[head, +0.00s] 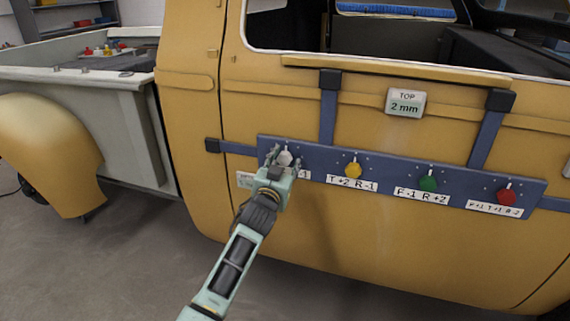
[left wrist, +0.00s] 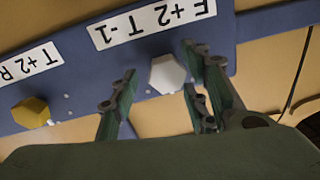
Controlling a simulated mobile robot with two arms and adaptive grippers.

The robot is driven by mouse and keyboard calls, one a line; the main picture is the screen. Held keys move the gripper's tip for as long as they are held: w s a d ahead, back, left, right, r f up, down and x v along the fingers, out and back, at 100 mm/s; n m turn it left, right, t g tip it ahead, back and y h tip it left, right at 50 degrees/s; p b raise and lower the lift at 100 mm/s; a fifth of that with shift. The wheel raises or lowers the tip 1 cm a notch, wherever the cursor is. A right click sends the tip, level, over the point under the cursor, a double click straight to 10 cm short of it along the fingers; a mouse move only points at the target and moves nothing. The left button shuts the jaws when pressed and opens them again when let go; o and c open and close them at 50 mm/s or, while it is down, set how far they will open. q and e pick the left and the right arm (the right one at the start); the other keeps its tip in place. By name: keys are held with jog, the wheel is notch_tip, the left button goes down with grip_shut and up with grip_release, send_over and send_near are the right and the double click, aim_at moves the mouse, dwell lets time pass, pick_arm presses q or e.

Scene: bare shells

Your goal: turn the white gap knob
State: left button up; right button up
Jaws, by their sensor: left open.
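The white knob (head: 284,158) sits at the left end of a blue bar (head: 390,180) fixed across a yellow vehicle door. My left gripper (head: 283,162) is at the knob in the head view and partly covers it and its label. In the left wrist view the white knob (left wrist: 167,74) shows between the open fingers of my left gripper (left wrist: 160,92), with a visible space on the left side. Whether a finger touches it on the right is hard to tell. A label reading F+2 T-1 (left wrist: 150,22) appears upside down beside it. My right gripper is not in view.
Yellow (head: 353,170), green (head: 428,182) and red (head: 507,196) knobs follow to the right on the bar, each with a label. A sign (head: 405,103) above reads TOP 2 mm. Dark clamps (head: 329,79) hold the bar. A truck bed (head: 110,100) stands at the left.

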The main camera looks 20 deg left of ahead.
pick_arm(q)
jog(key=shift+c, duration=0.3)
jog(key=c, duration=0.9)
jog(key=shift+f, duration=0.1)
jog(key=shift+c, duration=0.2)
